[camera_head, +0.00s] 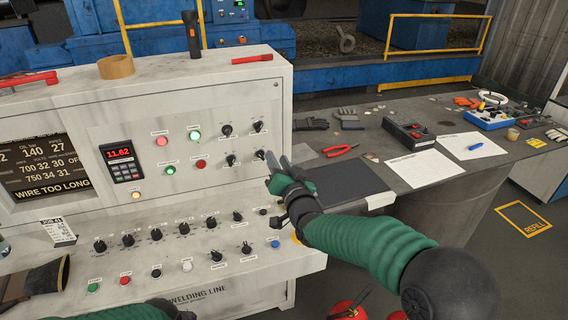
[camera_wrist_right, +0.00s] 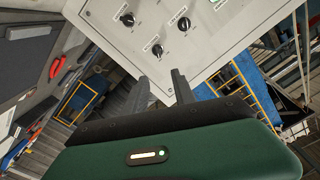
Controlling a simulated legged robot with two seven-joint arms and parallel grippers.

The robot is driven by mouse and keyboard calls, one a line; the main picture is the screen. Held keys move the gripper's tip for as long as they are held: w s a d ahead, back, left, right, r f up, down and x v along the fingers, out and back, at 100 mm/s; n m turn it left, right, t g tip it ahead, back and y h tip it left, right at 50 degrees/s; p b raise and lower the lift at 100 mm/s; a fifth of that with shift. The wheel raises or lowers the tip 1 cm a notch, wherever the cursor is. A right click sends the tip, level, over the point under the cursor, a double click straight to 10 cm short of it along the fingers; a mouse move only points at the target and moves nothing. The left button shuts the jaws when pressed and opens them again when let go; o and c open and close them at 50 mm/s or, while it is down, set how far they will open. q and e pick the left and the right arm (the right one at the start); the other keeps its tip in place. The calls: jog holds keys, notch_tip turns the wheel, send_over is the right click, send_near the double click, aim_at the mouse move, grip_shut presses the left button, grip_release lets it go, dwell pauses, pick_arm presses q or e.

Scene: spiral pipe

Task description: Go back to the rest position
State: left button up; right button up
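My right gripper (camera_head: 273,168) is in front of the right part of the control panel (camera_head: 60,105), close to its lower black knobs. In the right wrist view its two fingers (camera_wrist_right: 160,88) stand apart with nothing between them, and the panel face with black knobs (camera_wrist_right: 156,50) lies beyond. From the head view I cannot tell whether the fingertips touch the panel. My right arm (camera_head: 370,250) reaches in from the lower right. A bit of green sleeve (camera_head: 130,313) shows at the bottom edge, apparently my left arm; its gripper is not visible.
The table at right holds red pliers (camera_head: 340,150), a dark flat pad (camera_head: 345,185), white papers (camera_head: 425,168), a black box with buttons (camera_head: 410,133) and a blue device (camera_head: 488,117). A flashlight (camera_head: 192,35) and tape roll (camera_head: 116,66) stand on the panel's top.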

jog(key=s+d+f+n+g+h+p, duration=0.15)
jog(key=s+d+f+g+h, duration=0.4)
jog(key=s+d+f, duration=0.75)
pick_arm(q)
notch_tip(320, 180, up, 2)
jog(key=shift+w+r+p, duration=0.1)
jog(key=shift+w+p, duration=0.05)
jog(key=shift+p, duration=0.15)
pick_arm(e)
jog(key=s+d+f+g, duration=0.2)
jog(key=s+d+g, duration=0.1)
jog(key=s, duration=0.5)
jog(key=s+d+f+g, duration=0.3)
jog(key=s, duration=0.4)
jog(key=s+d+f+g, duration=0.3)
jog(key=s, duration=0.5)
jog(key=shift+s+n, duration=0.3)
jog(key=shift+n, duration=0.15)
pick_arm(q)
jog(key=shift+d, duration=0.15)
pick_arm(e)
jog(key=shift+d+f+h, duration=0.1)
jog(key=shift+f+h, duration=0.05)
jog(key=shift+h, duration=0.1)
